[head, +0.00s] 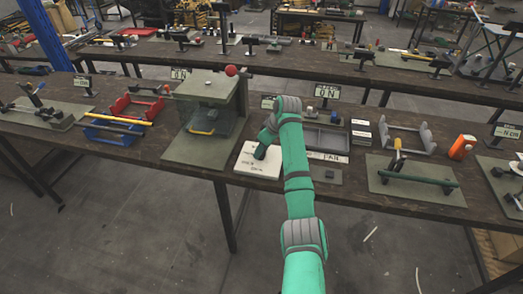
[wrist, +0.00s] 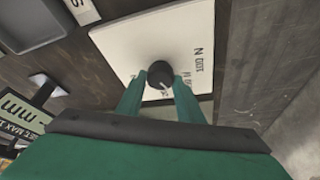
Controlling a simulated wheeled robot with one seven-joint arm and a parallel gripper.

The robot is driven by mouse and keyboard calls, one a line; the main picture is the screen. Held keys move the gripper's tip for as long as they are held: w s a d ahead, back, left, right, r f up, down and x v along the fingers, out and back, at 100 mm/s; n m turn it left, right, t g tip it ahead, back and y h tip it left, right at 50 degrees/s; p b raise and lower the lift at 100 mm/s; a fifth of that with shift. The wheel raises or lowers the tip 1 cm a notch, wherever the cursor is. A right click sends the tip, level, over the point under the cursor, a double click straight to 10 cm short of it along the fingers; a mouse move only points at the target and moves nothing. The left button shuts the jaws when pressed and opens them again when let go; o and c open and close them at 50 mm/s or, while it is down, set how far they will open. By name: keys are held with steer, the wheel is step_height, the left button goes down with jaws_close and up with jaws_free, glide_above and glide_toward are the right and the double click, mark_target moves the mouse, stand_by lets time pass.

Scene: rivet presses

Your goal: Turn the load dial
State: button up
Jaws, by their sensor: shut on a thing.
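The load dial (wrist: 159,72) is a dark round knob with a light pointer mark, standing on a white plate. My gripper (wrist: 160,84) has its two green fingers on either side of the knob and is shut on it. The white plate (wrist: 120,40) carries dark printed letters, partly covered by the fingers. In the head view the plate (head: 246,169) lies near the table's front edge, and my gripper (head: 260,152) reaches down onto it. The dial itself is hidden there behind my gripper.
A green press (head: 210,88) with a red ball handle stands just left of the plate. A grey tray (head: 325,138) lies to the right, with a green board (head: 412,192) and clamp beyond it.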

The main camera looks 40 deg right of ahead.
steer(key=shift+d+n+g+y, duration=0.1)
steer(key=shift+n+g+y, duration=0.35)
steer(key=shift+n, duration=1.45)
steer(key=o, duration=1.1)
steer(key=shift+c, duration=0.2)
steer(key=v, duration=1)
steer(key=shift+s+d+r, duration=0.2)
steer(key=shift+d+r, duration=0.05)
steer(key=shift+r, duration=0.1)
steer(key=shift+y, duration=0.25)
